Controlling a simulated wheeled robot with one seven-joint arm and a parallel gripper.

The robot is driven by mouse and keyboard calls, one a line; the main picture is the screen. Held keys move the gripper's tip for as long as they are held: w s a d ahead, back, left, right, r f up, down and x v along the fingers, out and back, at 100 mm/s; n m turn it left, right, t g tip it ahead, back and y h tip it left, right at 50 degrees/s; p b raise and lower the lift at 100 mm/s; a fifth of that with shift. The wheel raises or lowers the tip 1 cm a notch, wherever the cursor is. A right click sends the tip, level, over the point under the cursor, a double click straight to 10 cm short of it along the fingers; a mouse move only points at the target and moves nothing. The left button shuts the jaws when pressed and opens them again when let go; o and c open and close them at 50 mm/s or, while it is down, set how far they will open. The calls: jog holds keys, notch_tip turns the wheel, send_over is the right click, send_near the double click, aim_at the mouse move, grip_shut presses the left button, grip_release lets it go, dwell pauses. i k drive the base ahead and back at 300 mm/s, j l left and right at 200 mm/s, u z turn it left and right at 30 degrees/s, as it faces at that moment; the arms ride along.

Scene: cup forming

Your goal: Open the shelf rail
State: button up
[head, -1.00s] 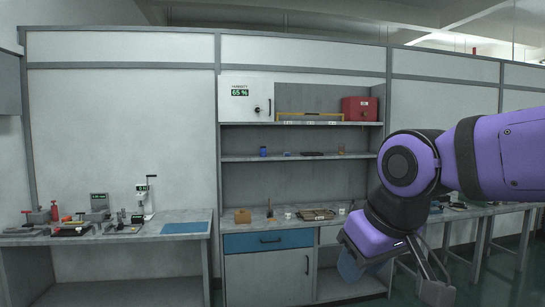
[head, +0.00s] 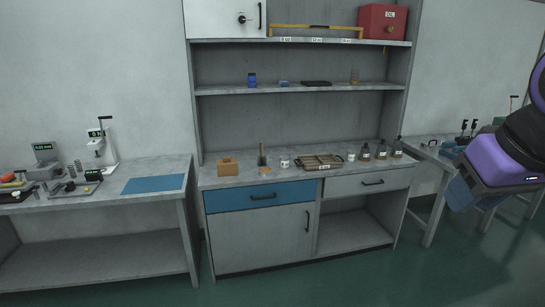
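The shelf rail (head: 315,27) is a thin yellow-orange bar with short end posts. It runs along the front of the upper shelf (head: 225,41), and it looks raised and level across the opening. My purple wrist (head: 495,160) is at the right edge of the head view, far to the right of the rail and lower than it.
A red box (head: 382,21) stands right of the rail and a white cabinet (head: 222,17) left of it. Below, the counter (head: 225,181) holds a wooden tray (head: 320,161), bottles (head: 381,150) and small items. The floor (head: 330,285) in front is clear.

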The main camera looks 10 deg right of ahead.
aim_at(271, 26)
jog(key=i+l, duration=0.1)
jog(key=i, duration=0.8)
jog(key=i+l+u, duration=0.1)
jog(key=i, duration=0.85)
